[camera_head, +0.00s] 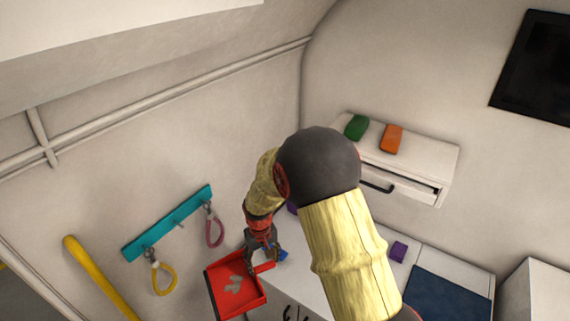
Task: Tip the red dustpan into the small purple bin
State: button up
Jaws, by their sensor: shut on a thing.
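The red dustpan (258,299) is at the lower middle, its open side showing a small heap of pale grey debris. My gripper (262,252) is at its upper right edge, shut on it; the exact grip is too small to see. A purple thing (292,208) shows just behind my arm, mostly hidden. A small purple block-like thing (398,251) sits on the white counter to the right of my arm. I cannot tell which of the two is the bin.
A teal hook rail (168,222) with pink and yellow loops hangs on the left wall, near a yellow tube (98,275). A small blue thing (283,255) is beside my gripper. A white wall cabinet (430,160) bears a green and an orange thing. A dark blue mat (450,295) lies lower right.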

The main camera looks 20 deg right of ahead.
notch_tip(320, 180, up, 2)
jog(key=shift+r+p, duration=0.2)
jog(key=shift+p, duration=0.65)
jog(key=shift+f+b, duration=0.3)
jog(key=shift+b, duration=0.1)
